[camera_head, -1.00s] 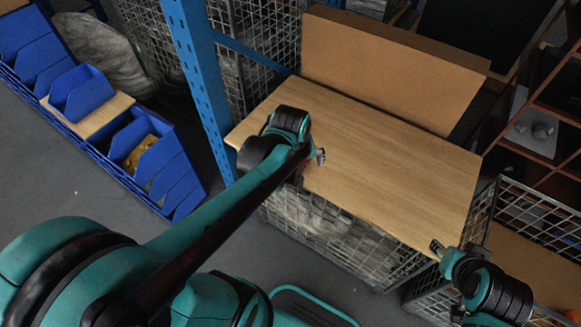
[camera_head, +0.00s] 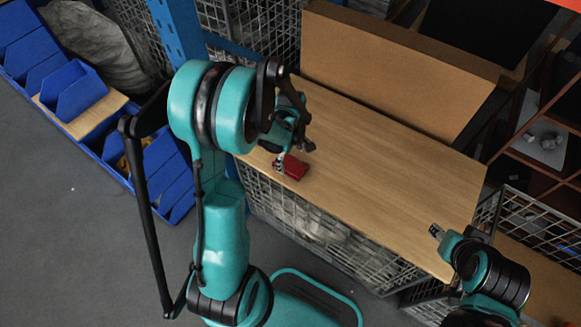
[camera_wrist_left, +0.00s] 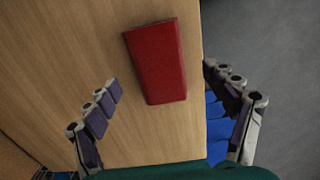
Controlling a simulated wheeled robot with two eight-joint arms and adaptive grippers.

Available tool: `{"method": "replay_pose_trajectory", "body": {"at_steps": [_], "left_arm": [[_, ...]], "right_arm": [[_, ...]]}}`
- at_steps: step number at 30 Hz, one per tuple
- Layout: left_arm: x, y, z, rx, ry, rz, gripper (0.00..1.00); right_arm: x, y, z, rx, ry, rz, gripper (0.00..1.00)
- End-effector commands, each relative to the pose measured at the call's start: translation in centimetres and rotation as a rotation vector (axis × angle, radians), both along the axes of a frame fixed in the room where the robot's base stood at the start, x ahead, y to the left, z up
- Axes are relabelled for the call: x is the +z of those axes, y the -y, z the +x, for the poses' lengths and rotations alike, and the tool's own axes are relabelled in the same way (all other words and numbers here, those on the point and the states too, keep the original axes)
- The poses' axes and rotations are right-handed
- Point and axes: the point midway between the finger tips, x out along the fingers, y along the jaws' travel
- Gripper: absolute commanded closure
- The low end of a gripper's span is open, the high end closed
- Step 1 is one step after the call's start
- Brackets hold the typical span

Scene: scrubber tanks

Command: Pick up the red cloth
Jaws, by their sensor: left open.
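The red cloth (camera_head: 295,168) looks like a folded, flat rectangular block. It lies on the wooden tabletop (camera_head: 390,170), close to the front left edge. My left gripper (camera_head: 293,154) is just above and beside it, with one fingertip by the cloth's left end. In the left wrist view the cloth (camera_wrist_left: 157,62) lies ahead of the open left fingers (camera_wrist_left: 164,100), roughly in line with the gap between them, and nothing is held. My right gripper (camera_head: 437,232) is by the table's right front corner; its finger opening is too small to judge.
A cardboard-coloured panel (camera_head: 395,65) stands along the back of the tabletop. A blue rack post (camera_head: 178,35) rises behind my left arm. Wire mesh crates (camera_head: 330,240) are under and beside the table. Blue bins (camera_head: 75,90) stand on the left. Most of the tabletop is clear.

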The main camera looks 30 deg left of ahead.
Motion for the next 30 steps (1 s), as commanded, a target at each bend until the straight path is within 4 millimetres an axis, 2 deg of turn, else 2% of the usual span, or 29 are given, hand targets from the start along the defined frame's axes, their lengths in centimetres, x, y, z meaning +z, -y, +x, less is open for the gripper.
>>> {"method": "replay_pose_trajectory", "body": {"at_steps": [1, 4, 11, 17, 26, 30], "left_arm": [[-1.3, -0.1, 0.1, 0.0, 0.0, 0.0, 0.16], [-2.5, -0.1, 0.1, -0.001, 0.001, 0.0, 0.16], [-2.5, -0.1, 0.1, -0.001, 0.001, 0.0, 0.16], [-2.5, -0.1, 0.1, -0.001, 0.001, 0.0, 0.64], [-2.5, -0.1, 0.1, -0.001, 0.001, 0.0, 0.65], [-1.9, -0.1, 0.1, -0.001, 0.001, 0.0, 0.65]], "right_arm": [[-0.9, 0.0, 0.0, 0.0, 0.0, 0.0, 0.6], [-1.4, 0.0, 0.0, 0.0, 0.0, 0.0, 0.6], [-1.2, 0.0, 0.0, 0.0, 0.0, 0.0, 0.6], [-1.2, 0.0, 0.0, 0.0, 0.0, 0.0, 0.6], [-1.2, 0.0, 0.0, 0.0, 0.0, 0.0, 0.6], [-0.9, 0.0, 0.0, 0.0, 0.0, 0.0, 0.6]]}}
